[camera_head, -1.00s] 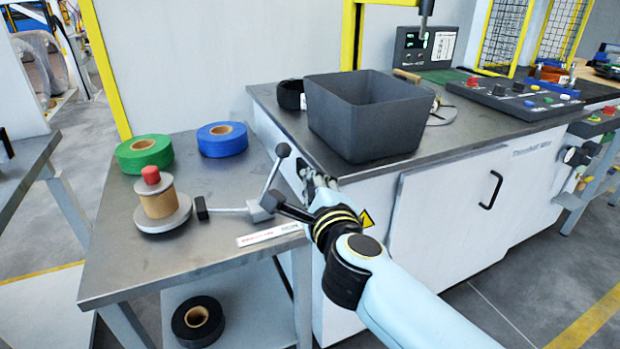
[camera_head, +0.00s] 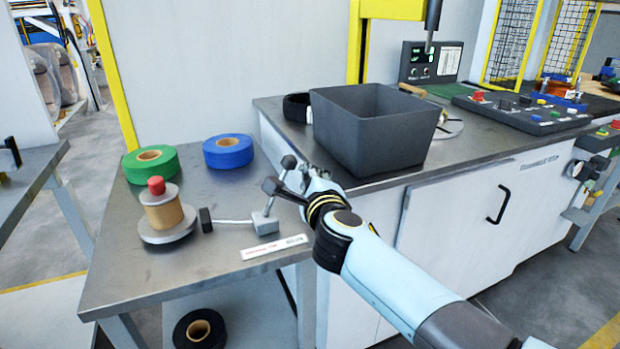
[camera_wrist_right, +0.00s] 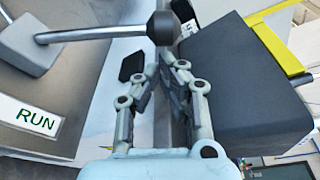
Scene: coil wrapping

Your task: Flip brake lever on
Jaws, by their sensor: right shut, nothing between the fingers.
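The brake lever is a thin rod rising from a grey pivot block (camera_head: 265,224) on the small metal table, tilted up to the right, with a black ball knob (camera_head: 289,162) at its end. My right gripper (camera_head: 300,174) is shut and empty, just right of the knob. In the right wrist view the knob (camera_wrist_right: 163,28) lies just beyond the shut fingertips (camera_wrist_right: 170,62); I cannot tell whether they touch. The pivot block also shows there (camera_wrist_right: 30,42). A label strip (camera_head: 274,247) lies in front of the lever; its RUN end (camera_wrist_right: 36,120) is readable in the wrist view. My left gripper is out of view.
A spool (camera_head: 164,214) with a red top stands left of the lever. Green (camera_head: 150,162) and blue (camera_head: 228,150) tape rolls lie behind. A dark bin (camera_head: 372,130) on the taller bench stands close to the right gripper. A black roll (camera_head: 199,330) lies below.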

